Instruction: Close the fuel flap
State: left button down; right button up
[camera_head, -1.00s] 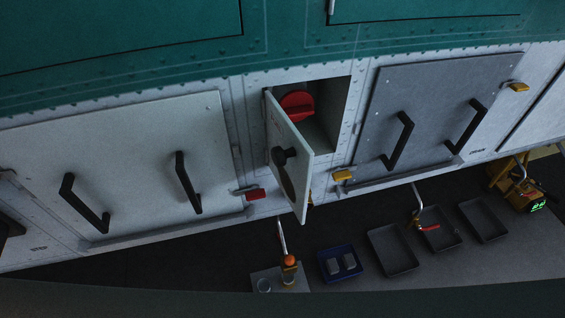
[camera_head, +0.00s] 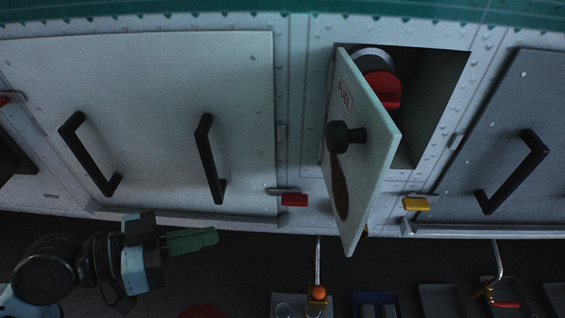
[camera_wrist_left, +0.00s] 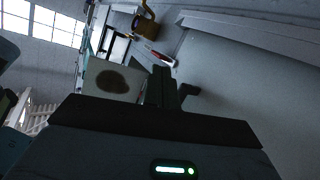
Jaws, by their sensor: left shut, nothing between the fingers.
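The fuel flap (camera_head: 362,150) is a pale panel marked FUEL, with a black knob (camera_head: 345,137) and a brown oval stain. It stands open, swung outward from its recess (camera_head: 435,85), and partly covers the opening. A red cap (camera_head: 381,88) shows inside the recess. My left gripper (camera_head: 214,237), with green fingers, is shut and empty, below and left of the flap and apart from it. In the left wrist view the fingers (camera_wrist_left: 162,85) are dark, and a pale panel with a brown stain, apparently the flap (camera_wrist_left: 98,78), shows beside them.
A large pale panel (camera_head: 150,130) with two black handles is left of the flap, a grey panel (camera_head: 525,110) right. A red latch (camera_head: 294,199) and a yellow latch (camera_head: 416,204) flank the flap's lower part. Trays (camera_head: 440,300) lie below.

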aim_at(328, 140)
pick_arm(q)
jog(key=s+r+m+g+h, duration=0.1)
jog(key=r+m+h, duration=0.1)
jog(key=r, duration=0.8)
jog(key=s+r+m+g+h, duration=0.2)
jog(key=r+m+h, duration=0.1)
jog(key=r, duration=0.7)
jog(key=shift+s+m+b, duration=0.3)
jog(key=shift+m+b, duration=0.1)
pick_arm(e)
jog(key=shift+f, duration=0.55)
pick_arm(q)
jog(key=shift+d, duration=0.1)
